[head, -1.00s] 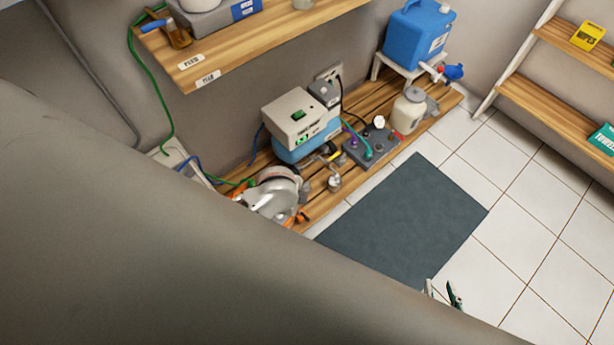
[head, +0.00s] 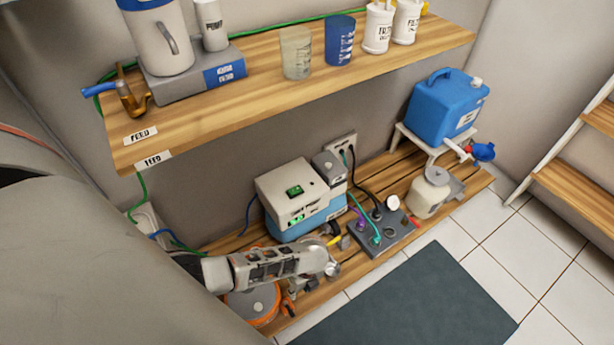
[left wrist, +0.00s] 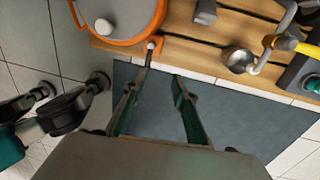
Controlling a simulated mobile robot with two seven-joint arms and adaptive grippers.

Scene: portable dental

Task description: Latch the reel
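The reel, a grey disc with an orange rim, lies at the front left of the low bench in the head view (head: 255,303). It also shows at the top left of the left wrist view (left wrist: 118,18). An orange bracket (left wrist: 150,43) at the reel's edge carries a thin dark lever pointing towards my left gripper. My left gripper (left wrist: 156,86) is open, its green-padded fingers spread over the mat. The lever's end is close to the left finger; I cannot tell whether they touch. In the head view my arm covers part of the reel.
A white-and-blue unit (head: 300,200) and a grey control box (head: 382,232) stand behind and right of the reel. A metal cup (left wrist: 240,60) is nearby. A shelf (head: 290,75) overhangs the bench. The dark mat (head: 420,305) in front is clear.

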